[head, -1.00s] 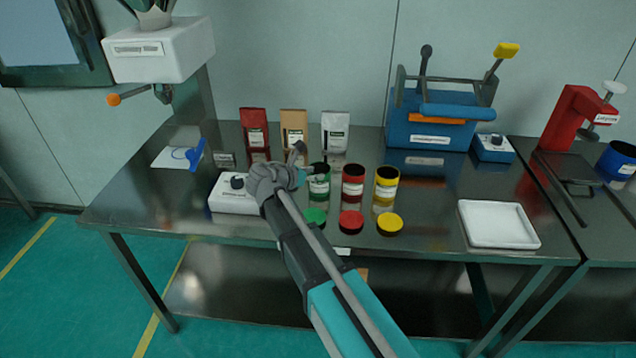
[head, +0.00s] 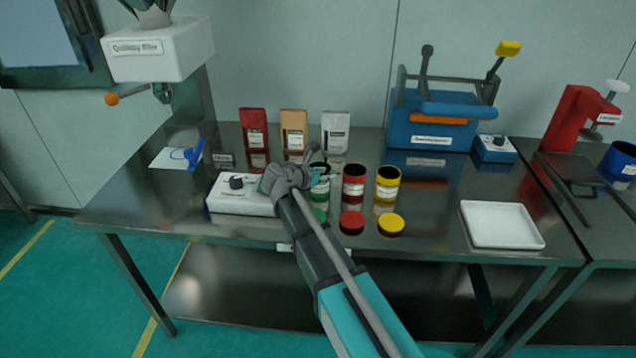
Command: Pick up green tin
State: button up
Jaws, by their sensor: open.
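The green tin (head: 320,190) stands upright on the steel table, leftmost in a row of three tins. My gripper (head: 318,174) is open at the green tin's upper left side, with its fingers around or just in front of the rim; I cannot tell which. My wrist and fingers hide part of the tin. The green lid (head: 319,214) lies on the table in front of it, partly covered by my arm.
A red tin (head: 353,186) and a yellow tin (head: 387,184) stand close on the right, with the red lid (head: 351,222) and yellow lid (head: 391,224) in front. A white control box (head: 240,200) is at left. Bags (head: 294,130) stand behind. A white tray (head: 500,224) lies right.

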grip_shut()
jog(key=shift+r, duration=0.25)
dwell(0.4)
jog(key=s+a+r+p, duration=0.1)
jog(key=s+r+p, duration=1.1)
jog(key=s+p, duration=0.1)
jog(key=shift+s+r, duration=0.25)
jog(key=shift+s, duration=0.25)
dwell(0.5)
